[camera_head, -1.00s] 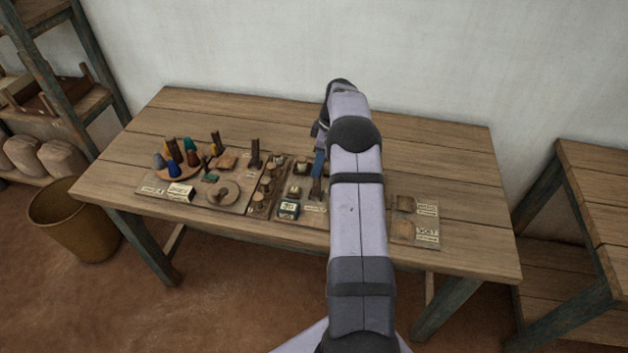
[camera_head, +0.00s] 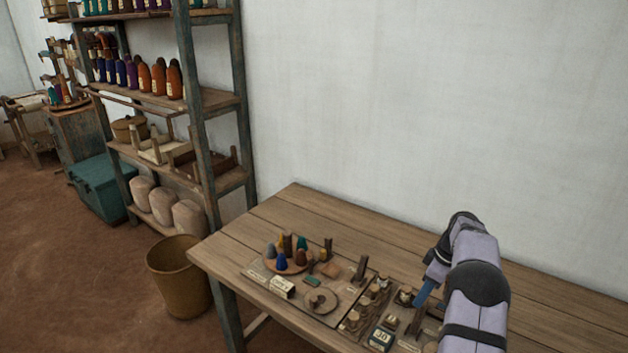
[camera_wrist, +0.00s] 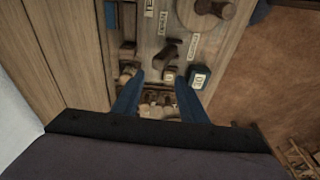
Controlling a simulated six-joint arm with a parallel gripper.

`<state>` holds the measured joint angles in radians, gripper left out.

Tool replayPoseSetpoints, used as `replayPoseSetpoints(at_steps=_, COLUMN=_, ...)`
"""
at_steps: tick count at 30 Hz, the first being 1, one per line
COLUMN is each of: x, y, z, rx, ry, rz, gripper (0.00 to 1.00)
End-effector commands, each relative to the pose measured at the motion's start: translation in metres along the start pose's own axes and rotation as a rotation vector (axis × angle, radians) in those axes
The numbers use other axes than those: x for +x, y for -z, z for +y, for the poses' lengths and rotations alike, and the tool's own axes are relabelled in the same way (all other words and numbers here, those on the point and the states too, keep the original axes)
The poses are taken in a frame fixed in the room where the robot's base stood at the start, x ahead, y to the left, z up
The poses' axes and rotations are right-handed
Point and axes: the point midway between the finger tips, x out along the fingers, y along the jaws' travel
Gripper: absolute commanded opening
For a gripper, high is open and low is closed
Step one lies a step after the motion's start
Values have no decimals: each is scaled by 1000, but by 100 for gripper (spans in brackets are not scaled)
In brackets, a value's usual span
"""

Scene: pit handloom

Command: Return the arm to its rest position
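My gripper (camera_head: 427,292) hangs from my arm at the right of the head view, above the right part of the wooden table (camera_head: 310,208). In the wrist view its two blue fingers (camera_wrist: 158,82) are spread apart with nothing held between them. They point down over the boards of small items. A small box with a number on its face (camera_head: 380,337) stands near the gripper, and it also shows in the wrist view (camera_wrist: 199,77).
A round tray of coloured cones (camera_head: 272,264) and a wooden disc (camera_head: 318,302) lie left of the gripper. A brown bin (camera_head: 180,280) stands on the floor by the table. The table's back strip is clear.

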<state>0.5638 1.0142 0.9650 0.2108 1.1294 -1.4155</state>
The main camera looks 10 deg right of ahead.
Motion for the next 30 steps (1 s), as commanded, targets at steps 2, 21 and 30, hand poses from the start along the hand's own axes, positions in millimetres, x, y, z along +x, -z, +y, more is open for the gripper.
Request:
replayPoseSetpoints(at_steps=2, x=-6, y=10, z=-11, rx=22, ry=2, rz=-7, gripper=39)
replayPoseSetpoints(at_steps=21, x=-57, y=56, z=-238, rx=476, ry=-19, rz=-134, gripper=39)
replayPoseSetpoints(at_steps=30, x=-58, y=15, z=-348, rx=666, ry=-60, rz=-170, gripper=39)
